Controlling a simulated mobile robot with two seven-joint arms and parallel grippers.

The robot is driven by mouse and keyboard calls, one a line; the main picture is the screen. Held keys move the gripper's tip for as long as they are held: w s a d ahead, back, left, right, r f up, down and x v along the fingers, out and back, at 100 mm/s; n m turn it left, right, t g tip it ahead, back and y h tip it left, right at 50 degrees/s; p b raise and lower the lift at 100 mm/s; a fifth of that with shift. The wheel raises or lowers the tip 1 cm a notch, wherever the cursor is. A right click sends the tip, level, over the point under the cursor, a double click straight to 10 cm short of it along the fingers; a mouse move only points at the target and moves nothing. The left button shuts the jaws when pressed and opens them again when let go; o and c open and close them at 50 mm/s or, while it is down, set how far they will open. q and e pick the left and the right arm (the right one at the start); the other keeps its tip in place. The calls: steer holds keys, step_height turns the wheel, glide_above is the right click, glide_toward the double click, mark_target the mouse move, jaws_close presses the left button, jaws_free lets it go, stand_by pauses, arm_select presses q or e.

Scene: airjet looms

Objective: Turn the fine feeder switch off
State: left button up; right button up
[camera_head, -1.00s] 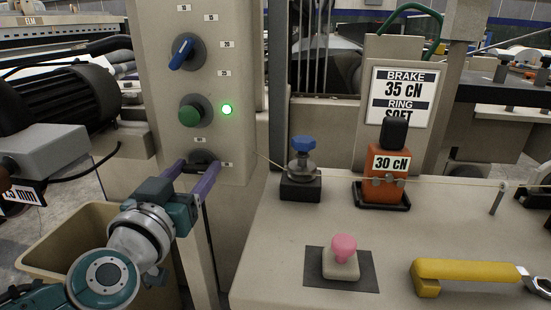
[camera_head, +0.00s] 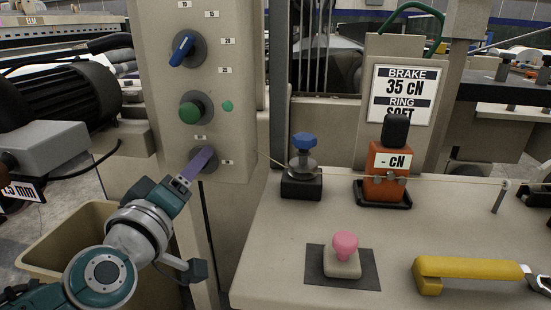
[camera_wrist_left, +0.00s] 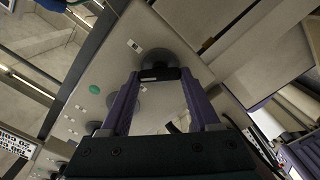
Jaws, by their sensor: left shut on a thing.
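The fine feeder switch (camera_head: 210,168) is the lowest black rotary switch on the beige post, mostly hidden by my left gripper (camera_head: 206,155) in the head view. In the left wrist view its black knob (camera_wrist_left: 159,74) sits between the purple fingertips. My left gripper (camera_wrist_left: 160,77) is shut on it, with one finger at each side, and is turned so its fingers line up in the head view. The orange feeder unit's display (camera_head: 391,161) reads "- cN". My right gripper is not in view.
The beige table (camera_head: 275,255) at right holds a pink-topped knob (camera_head: 344,246) and a yellow-handled tool (camera_head: 465,269). A bin (camera_head: 62,240) stands below my left arm.

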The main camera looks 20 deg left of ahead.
arm_select(q)
steer(key=shift+f+n+b, duration=0.15)
steer(key=shift+n+b, duration=0.65)
steer(key=shift+n, duration=3.4)
steer(key=o, duration=1.4)
steer(key=shift+c, duration=0.2)
steer(key=v, duration=1)
steer(key=shift+p, duration=0.3)
steer(key=shift+a, duration=0.15)
